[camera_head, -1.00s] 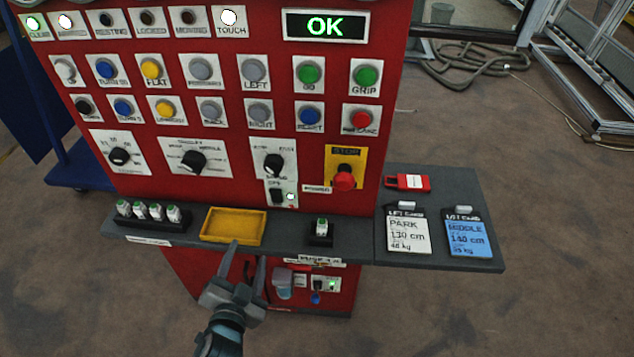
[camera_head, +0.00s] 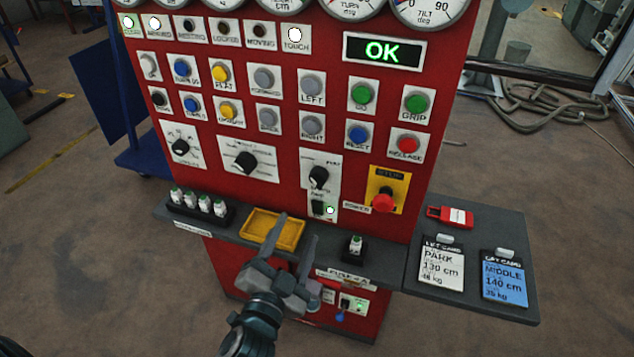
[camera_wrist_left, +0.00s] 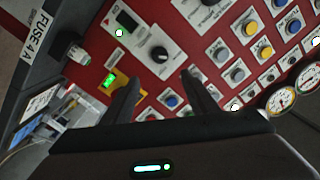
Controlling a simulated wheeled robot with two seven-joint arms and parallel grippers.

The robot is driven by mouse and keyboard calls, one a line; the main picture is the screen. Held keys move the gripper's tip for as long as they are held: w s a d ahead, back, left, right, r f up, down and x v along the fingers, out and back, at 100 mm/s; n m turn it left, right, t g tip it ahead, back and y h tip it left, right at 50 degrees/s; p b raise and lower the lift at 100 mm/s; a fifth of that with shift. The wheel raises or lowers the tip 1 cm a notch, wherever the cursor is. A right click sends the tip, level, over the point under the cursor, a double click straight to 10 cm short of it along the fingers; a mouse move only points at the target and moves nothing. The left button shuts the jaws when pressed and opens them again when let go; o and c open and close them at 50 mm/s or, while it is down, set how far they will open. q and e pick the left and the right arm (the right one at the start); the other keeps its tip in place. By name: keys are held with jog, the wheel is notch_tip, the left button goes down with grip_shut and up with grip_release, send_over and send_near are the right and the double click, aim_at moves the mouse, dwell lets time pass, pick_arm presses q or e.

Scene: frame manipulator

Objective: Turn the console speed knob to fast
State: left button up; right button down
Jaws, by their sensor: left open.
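The console (camera_head: 290,135) is a red panel with three black rotary knobs in a row. The rightmost knob (camera_head: 318,177) sits on a white plate whose small lettering seems to read slow and fast; it also shows in the left wrist view (camera_wrist_left: 160,53). Its pointer direction is too small to read. My left gripper (camera_head: 296,234) is open and empty, in front of the shelf and below this knob, apart from it. In the left wrist view, the open fingers (camera_wrist_left: 158,84) point toward the panel, with the knob beyond them. My right gripper is not in view.
A small switch (camera_head: 318,208) sits just under the knob, and a red stop button (camera_head: 383,202) to its right. The shelf holds a yellow tray (camera_head: 259,224), a row of fuses (camera_head: 198,205) and a single fuse (camera_head: 355,246). Cards (camera_head: 441,263) lie on the right side shelf.

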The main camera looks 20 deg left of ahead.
aim_at(317, 181)
pick_arm(q)
jog(key=w+p, duration=0.4)
jog(key=w, duration=1.1)
jog(key=shift+w+a, duration=0.15)
jog(key=shift+w, duration=0.55)
jog(key=c, duration=1)
